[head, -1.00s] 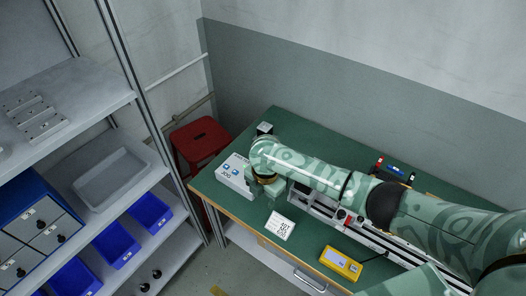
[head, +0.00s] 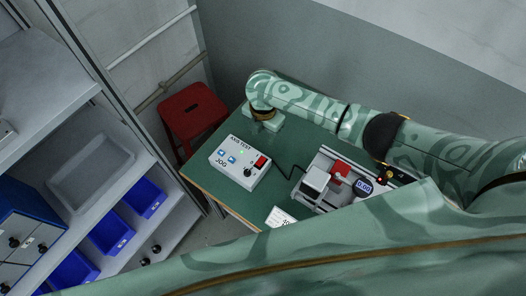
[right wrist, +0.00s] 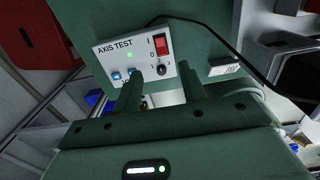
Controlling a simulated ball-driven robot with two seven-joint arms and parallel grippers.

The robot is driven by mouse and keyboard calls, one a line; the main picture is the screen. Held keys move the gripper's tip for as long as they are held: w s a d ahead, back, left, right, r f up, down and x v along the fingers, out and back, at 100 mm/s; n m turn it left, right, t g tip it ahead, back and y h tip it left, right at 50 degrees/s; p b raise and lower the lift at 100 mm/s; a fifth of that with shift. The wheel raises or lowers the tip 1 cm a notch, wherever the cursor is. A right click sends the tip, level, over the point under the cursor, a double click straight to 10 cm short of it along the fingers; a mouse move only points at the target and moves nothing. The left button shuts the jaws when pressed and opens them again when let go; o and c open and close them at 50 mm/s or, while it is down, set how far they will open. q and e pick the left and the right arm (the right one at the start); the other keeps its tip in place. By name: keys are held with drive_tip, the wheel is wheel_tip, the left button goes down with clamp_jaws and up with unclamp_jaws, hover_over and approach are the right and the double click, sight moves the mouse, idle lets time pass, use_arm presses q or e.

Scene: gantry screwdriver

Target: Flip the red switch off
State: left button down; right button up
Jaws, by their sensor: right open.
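The red switch (head: 261,161) is on the top right of a white AXIS TEST box (head: 232,172) on the green table. In the right wrist view the red switch (right wrist: 161,44) sits beside the marks I and 0; which side is pressed is hard to tell. A green light (right wrist: 130,55) on the box is lit. My right gripper (head: 268,121) is behind the box in the head view, apart from the switch. In the right wrist view my right gripper (right wrist: 160,84) is open and empty, its fingers overlapping the box's lower part. My left gripper is out of view.
A black cable runs from the box towards a grey rail device with a display (head: 363,187). A white card (head: 280,217) lies near the table's front edge. A red stool (head: 192,112) and shelves with blue bins (head: 111,232) stand left of the table.

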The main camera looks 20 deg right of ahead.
sight(263, 158)
wheel_tip(263, 158, down, 12)
drive_tip(key=b, duration=0.5)
drive_tip(key=shift+f, duration=0.25)
drive_tip(key=shift+f+b, duration=0.4)
drive_tip(key=shift+f, duration=0.3)
